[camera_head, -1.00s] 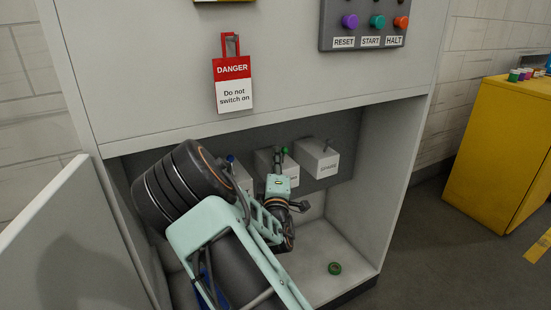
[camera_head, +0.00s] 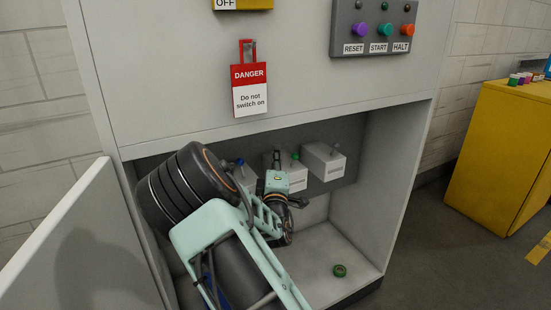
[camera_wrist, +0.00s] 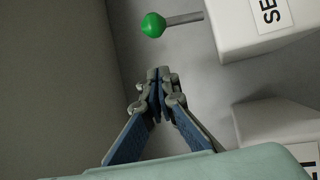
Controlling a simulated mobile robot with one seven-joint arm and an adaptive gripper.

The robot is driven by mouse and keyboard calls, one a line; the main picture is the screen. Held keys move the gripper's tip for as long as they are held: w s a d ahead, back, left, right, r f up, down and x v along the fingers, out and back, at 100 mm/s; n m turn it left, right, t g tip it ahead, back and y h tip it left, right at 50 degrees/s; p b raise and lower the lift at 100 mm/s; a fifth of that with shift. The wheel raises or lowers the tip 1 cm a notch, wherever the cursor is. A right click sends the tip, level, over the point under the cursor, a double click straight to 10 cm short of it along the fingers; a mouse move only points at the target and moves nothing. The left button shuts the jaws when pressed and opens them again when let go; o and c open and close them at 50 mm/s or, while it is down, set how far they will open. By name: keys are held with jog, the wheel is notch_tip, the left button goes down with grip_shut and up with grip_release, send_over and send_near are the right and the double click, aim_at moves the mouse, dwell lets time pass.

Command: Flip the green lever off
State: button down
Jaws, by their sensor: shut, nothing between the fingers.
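The green lever is a green ball knob (camera_head: 296,156) on a thin metal rod, on the middle white box (camera_head: 287,166) inside the cabinet. In the wrist view the green knob (camera_wrist: 153,25) is just beyond my fingertips, and its rod runs right to the white box (camera_wrist: 240,28). My gripper (camera_head: 277,156) is shut and empty, a little left of the knob in the head view. In the wrist view my gripper (camera_wrist: 159,76) points toward the knob with a gap between them. My arm hides part of the boxes.
A blue-knobbed lever (camera_head: 240,162) is on the left box; a grey lever is on the right box (camera_head: 324,161). A green ring (camera_head: 339,270) lies on the cabinet floor (camera_head: 315,250). Cabinet side wall (camera_head: 375,175) and open door (camera_head: 75,245) bound the space.

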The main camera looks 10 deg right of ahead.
jog(key=s+a+f+p, duration=0.1)
jog(key=s+a+f, duration=0.1)
jog(key=s+f, duration=0.4)
jog(key=shift+s+a, duration=0.25)
jog(key=shift+s, duration=0.55)
